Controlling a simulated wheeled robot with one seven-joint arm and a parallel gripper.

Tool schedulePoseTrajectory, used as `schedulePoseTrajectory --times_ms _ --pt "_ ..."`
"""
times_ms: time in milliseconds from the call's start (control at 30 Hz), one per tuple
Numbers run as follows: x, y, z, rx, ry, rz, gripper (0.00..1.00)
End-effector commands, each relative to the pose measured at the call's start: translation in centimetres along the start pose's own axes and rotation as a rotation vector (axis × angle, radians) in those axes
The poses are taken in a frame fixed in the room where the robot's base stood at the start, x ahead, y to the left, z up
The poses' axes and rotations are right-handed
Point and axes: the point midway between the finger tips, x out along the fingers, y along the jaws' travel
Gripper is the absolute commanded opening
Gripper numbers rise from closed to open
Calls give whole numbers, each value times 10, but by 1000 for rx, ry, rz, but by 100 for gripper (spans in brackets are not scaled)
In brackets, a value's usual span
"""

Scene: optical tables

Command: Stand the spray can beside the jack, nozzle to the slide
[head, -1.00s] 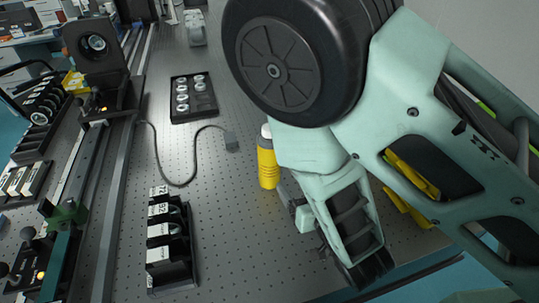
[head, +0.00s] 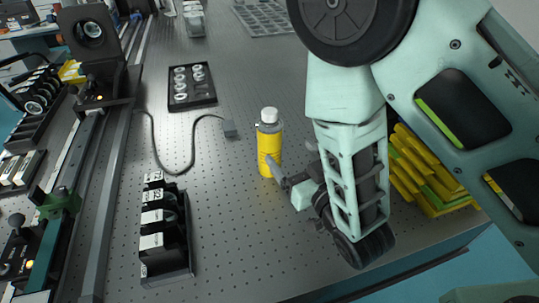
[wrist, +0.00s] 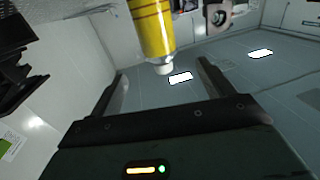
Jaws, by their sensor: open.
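The spray can (head: 269,152), yellow with a grey shoulder and white top, stands upright on the perforated table. A small nub shows at the left of its shoulder; I cannot tell surely whether it is the nozzle. My gripper (head: 279,178) is low at the can's right side, open, with one finger close to the can; touching cannot be told. In the wrist view the can (wrist: 152,28) appears upside down, beyond and above the open fingers (wrist: 160,72), with nothing between them. I cannot identify the jack or the slide with certainty.
A black rack of labelled holders (head: 163,240) stands left of the can. A black tray of round parts (head: 192,86) and a grey cable (head: 190,150) lie behind it. Rails (head: 100,190) run along the left. A yellow stacked object (head: 425,175) is partly hidden behind my arm.

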Motion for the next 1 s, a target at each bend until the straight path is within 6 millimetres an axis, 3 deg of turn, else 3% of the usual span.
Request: schedulePoseTrajectory --times_ms 700,1000 --pt "47 1 4 1 3 0 81" --pt "77 1 -1 -1 -1 1 81"
